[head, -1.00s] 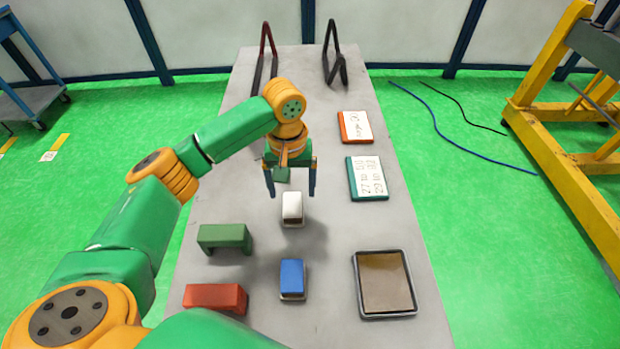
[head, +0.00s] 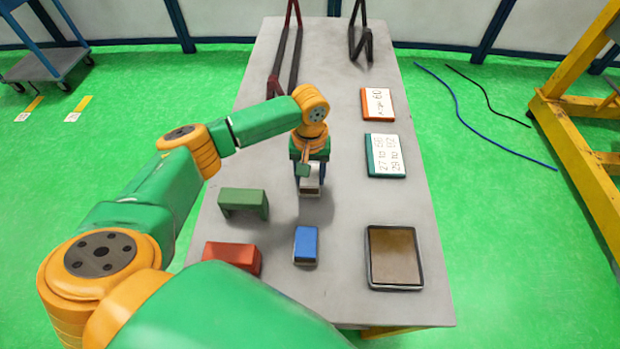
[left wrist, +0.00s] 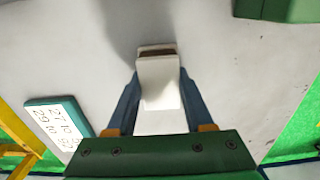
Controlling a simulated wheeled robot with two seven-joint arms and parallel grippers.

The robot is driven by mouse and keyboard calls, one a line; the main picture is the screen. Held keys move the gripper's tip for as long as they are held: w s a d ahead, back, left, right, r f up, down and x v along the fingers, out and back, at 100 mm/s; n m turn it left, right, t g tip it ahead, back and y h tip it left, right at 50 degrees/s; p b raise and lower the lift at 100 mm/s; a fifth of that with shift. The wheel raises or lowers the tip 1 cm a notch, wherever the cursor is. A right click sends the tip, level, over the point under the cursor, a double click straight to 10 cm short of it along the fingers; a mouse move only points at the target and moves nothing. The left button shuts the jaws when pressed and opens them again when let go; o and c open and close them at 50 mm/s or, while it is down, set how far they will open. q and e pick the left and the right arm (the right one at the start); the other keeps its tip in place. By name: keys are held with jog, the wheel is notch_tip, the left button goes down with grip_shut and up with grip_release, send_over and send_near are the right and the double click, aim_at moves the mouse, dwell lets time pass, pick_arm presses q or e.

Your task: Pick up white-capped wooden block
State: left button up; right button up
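The white-capped wooden block (head: 311,181) stands on the grey table, partly hidden by my left gripper in the head view. In the left wrist view the white-capped block (left wrist: 159,82) shows a white cap and a thin brown wooden band at its far end. My left gripper (head: 311,186) points down over it, with one blue finger along each side. The fingers (left wrist: 160,76) lie close against the block's sides and look shut on it. I cannot tell whether the block is clear of the table. My right gripper is not in view.
A green arch block (head: 243,202), a red block (head: 232,257) and a blue-capped block (head: 306,245) lie nearer. On the right are a brown-bottomed tray (head: 371,260), a teal-edged card (head: 386,155) and an orange-edged card (head: 378,104). Dark frames stand at the far end.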

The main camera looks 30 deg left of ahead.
pick_arm(q)
grip_shut()
jog(key=shift+r, duration=0.2)
notch_tip(320, 180, up, 2)
jog(key=shift+w+r, duration=0.15)
jog(key=shift+r, duration=0.05)
jog(key=s+a+r, duration=0.1)
jog(key=s+r, duration=0.2)
jog(key=s, duration=0.1)
jog(key=s+a+r, duration=0.2)
jog(key=s+r, duration=0.1)
jog(key=s, duration=0.2)
jog(key=s+a+r, duration=0.1)
jog(key=s+r, duration=0.3)
jog(key=shift+s+a+r+b, duration=0.1)
jog(key=shift+s+a+b, duration=0.15)
jog(key=shift+a+b, duration=0.15)
jog(key=shift+o, duration=2.3)
grip_release()
jog(key=shift+d, duration=0.1)
jog(key=c, duration=0.5)
jog(key=shift+o, duration=0.2)
